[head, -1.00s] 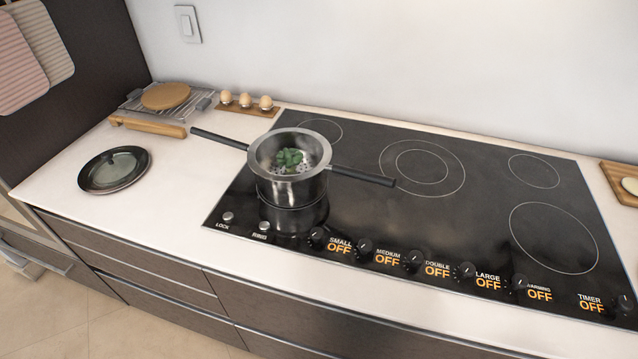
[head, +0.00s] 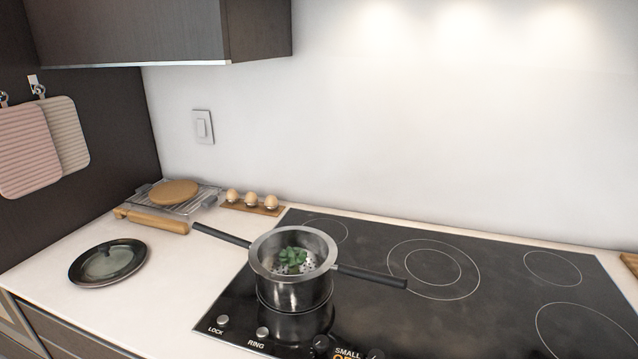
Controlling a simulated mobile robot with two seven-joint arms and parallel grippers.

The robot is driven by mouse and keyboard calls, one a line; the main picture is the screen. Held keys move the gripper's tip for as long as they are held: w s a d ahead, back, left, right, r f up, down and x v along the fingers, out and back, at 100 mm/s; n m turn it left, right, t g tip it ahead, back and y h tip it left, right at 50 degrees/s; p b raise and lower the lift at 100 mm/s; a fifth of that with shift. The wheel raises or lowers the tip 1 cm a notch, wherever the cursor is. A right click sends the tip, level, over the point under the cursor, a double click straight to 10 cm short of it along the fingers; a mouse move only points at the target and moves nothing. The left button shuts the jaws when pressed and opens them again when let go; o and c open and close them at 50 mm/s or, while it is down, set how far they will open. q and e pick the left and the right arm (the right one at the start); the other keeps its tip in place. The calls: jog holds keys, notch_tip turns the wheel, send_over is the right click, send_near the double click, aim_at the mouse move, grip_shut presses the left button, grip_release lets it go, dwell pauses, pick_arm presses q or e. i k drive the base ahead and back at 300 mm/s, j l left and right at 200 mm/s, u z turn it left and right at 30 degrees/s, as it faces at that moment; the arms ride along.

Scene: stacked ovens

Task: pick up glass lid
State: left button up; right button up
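A steel pot (head: 293,266) with two long dark handles stands on the left part of the black cooktop, with green leafy food (head: 292,260) inside. Neither of my grippers is in the head view.
Behind the lid are a wooden rolling pin (head: 155,221), a wire rack (head: 205,193) with a round wooden board (head: 174,192), and an egg holder (head: 252,207). A cabinet (head: 150,30) hangs above. The counter (head: 190,285) between lid and cooktop is clear.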

aim_at(109, 262)
jog(key=u, duration=1.4)
